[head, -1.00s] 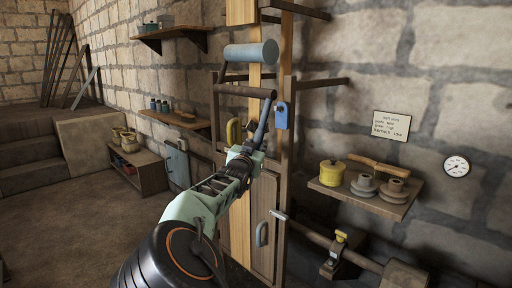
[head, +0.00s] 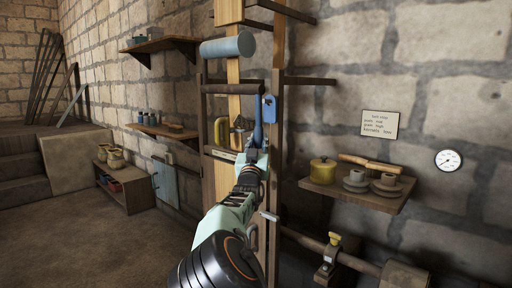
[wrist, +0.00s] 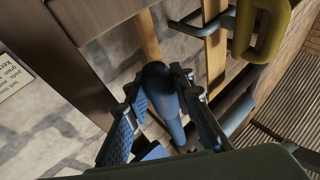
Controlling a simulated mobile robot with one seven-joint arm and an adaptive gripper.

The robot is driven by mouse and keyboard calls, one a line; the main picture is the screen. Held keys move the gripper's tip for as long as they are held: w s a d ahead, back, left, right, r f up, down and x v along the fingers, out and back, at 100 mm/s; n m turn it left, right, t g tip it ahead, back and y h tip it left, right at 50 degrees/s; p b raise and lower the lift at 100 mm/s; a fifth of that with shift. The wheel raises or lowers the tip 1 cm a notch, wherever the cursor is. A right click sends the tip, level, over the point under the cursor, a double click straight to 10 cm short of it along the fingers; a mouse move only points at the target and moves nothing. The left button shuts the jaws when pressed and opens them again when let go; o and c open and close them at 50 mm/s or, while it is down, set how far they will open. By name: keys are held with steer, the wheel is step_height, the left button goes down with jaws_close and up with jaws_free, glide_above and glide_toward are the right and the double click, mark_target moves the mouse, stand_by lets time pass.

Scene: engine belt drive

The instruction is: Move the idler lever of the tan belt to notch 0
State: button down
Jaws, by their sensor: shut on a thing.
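The tan belt (head: 236,103) runs upright through the wooden frame, past a grey-blue roller (head: 228,47). A dark blue lever handle (head: 258,112) stands nearly upright beside a blue tag-like plate (head: 269,108) on the frame post. My gripper (head: 257,138) is shut on this blue handle. In the wrist view my gripper (wrist: 163,108) has its two fingers on either side of the blue handle (wrist: 172,122), with its dark rounded end (wrist: 155,72) beyond them. A yellow handle (head: 220,131) is left of my gripper. Notches and their numbers are not readable.
A wall shelf (head: 357,189) at right holds a yellow pot (head: 323,170) and grey spools. Dark bars stick out from the frame. A clamp with a yellow top (head: 334,240) sits low at right. The floor at left is clear.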

steer(key=shift+d+r, duration=0.1)
steer(key=shift+r, duration=0.05)
steer(key=c, duration=2.1)
jaws_free()
steer(key=o, duration=0.4)
steer(key=shift+w, duration=0.1)
steer(key=shift+o, duration=0.2)
steer(key=shift+d, duration=0.1)
steer(key=shift+f, duration=0.2)
steer(key=shift+a+v, duration=0.1)
steer(key=shift+v, duration=1.9)
steer(key=shift+a+v, duration=0.15)
steer(key=shift+v, duration=1.9)
steer(key=shift+r, duration=0.15)
